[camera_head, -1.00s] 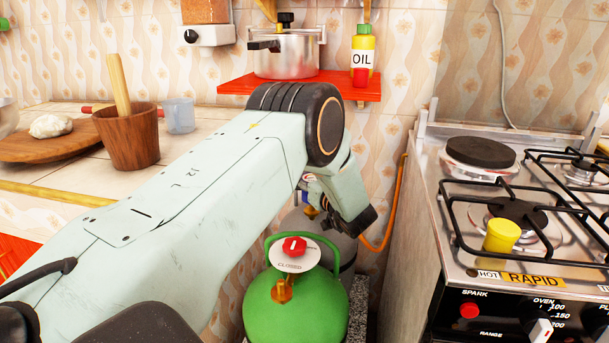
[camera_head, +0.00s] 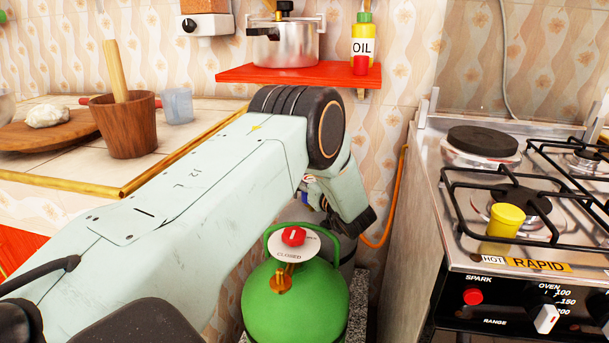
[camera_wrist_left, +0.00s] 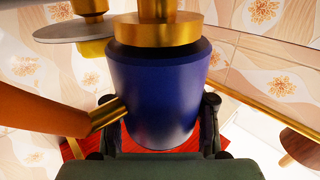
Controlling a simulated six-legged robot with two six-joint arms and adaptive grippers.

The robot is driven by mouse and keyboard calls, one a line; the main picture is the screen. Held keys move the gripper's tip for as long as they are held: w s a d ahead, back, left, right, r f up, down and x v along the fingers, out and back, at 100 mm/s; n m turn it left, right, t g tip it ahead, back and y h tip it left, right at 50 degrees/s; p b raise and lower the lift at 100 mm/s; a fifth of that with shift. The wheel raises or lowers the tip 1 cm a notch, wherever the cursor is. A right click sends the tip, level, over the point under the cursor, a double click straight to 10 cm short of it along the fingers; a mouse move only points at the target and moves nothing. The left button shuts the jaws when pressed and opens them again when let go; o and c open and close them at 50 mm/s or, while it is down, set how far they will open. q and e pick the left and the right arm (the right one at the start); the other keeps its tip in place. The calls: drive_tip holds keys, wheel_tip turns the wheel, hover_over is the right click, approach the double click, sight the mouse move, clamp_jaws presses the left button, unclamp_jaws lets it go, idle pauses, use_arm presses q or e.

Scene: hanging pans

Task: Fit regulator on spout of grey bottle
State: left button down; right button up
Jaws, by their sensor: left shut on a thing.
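In the left wrist view a blue regulator (camera_wrist_left: 155,95) sits between the two dark fingers of my left gripper (camera_wrist_left: 158,125), which is shut on it. A brass nozzle on its side joins an orange hose (camera_wrist_left: 40,108). A brass collar and stem (camera_wrist_left: 158,30) are right over the regulator's end; I cannot tell whether they are locked together. In the head view the grey bottle (camera_head: 347,264) is mostly hidden behind the green bottle (camera_head: 295,305). My left gripper (camera_head: 352,222) is above the grey bottle, pointing down, and its spout is hidden. My right gripper is not in view.
The green bottle has a handle and a "CLOSED" tag with a red knob (camera_head: 293,236). The stove (camera_head: 520,230) stands close on the right, with a yellow cup (camera_head: 505,220). A red shelf (camera_head: 300,74) is behind my arm. The counter (camera_head: 70,160) is left.

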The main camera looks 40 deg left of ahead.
use_arm(q)
drive_tip(key=shift+f, duration=0.2)
idle(0.7)
drive_tip(key=c, duration=0.6)
unclamp_jaws()
drive_tip(key=shift+o, duration=0.2)
wheel_tip(320, 180, up, 10)
drive_tip(key=shift+f, duration=0.1)
